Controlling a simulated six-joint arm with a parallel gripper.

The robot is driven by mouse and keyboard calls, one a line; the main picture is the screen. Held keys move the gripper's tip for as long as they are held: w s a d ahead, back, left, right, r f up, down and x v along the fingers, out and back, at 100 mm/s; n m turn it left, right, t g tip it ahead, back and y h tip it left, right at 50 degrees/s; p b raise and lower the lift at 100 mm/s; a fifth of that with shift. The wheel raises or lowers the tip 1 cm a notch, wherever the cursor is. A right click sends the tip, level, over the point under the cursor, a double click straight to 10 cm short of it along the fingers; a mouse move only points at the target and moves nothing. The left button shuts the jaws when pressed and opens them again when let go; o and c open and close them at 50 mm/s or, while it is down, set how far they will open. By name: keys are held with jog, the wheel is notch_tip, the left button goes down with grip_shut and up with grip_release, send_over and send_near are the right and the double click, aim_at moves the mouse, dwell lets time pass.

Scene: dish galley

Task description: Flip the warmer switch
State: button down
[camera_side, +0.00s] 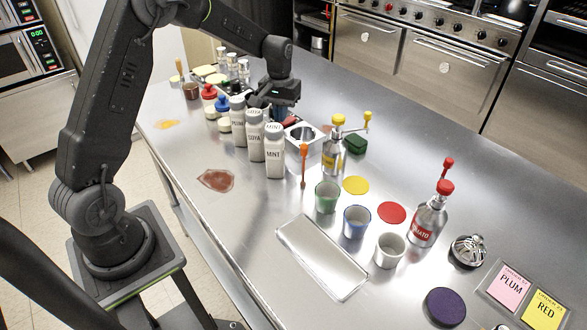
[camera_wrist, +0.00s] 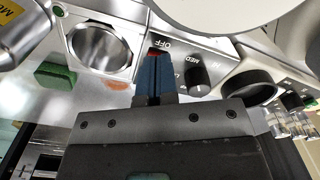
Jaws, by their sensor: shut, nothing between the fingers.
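A bit of red (camera_wrist: 154,51), perhaps the switch, shows at the fingertips. They cover most of it, so I cannot tell its position or whether they touch. In the side view, my gripper (camera_side: 281,114) is low behind the white shaker bottles, which hide part of the warmer.
A green sponge (camera_side: 355,144) and yellow-topped pump bottle (camera_side: 333,154) stand farther right.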

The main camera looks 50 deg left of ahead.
notch_tip(320, 180, up, 6)
jog(key=shift+f, duration=0.1)
dwell(0.5)
jog(key=s+d+r+m+t, duration=0.3)
jog(key=s+d+r, duration=0.7)
jog(key=s+r, duration=0.15)
jog(key=s+d+m+t, duration=0.1)
jog(key=s+d, duration=0.2)
jog(key=s, duration=0.4)
jog(key=s+d+f+m+t, duration=0.1)
jog(key=s+d+m, duration=0.1)
jog(key=s, duration=0.6)
jog(key=shift+d+f+t, duration=0.2)
jog(key=shift+d+t, duration=0.1)
jog(key=shift+d, duration=0.55)
jog(key=shift+s, duration=0.1)
